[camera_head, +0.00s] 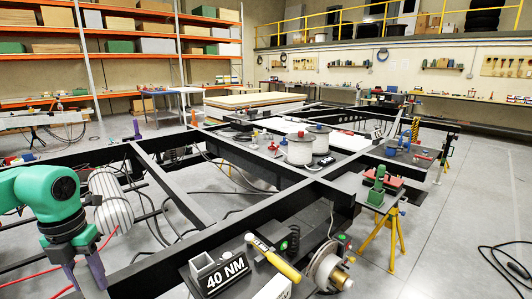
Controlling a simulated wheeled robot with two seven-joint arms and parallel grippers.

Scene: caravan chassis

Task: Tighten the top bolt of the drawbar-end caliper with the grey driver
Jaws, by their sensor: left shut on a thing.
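My left gripper (84,277) is at the lower left, fingers pointing down and cut off by the bottom edge. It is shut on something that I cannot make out. No grey driver shows clearly. A yellow-handled tool (283,265) lies slanted beside a block marked 40 NM (222,274), on the dark chassis at the bottom centre. To its right is a shiny brake disc (327,267) with a brass-coloured hub. Small green and red parts (345,240) sit by the disc; I cannot pick out the caliper's top bolt. My right gripper is not in view.
The black chassis frame (165,188) fills the middle, with cables through its openings. A ribbed pale cylinder (110,203) is close to my left arm. A yellow stand (388,238) is at the right; the floor there is mostly clear.

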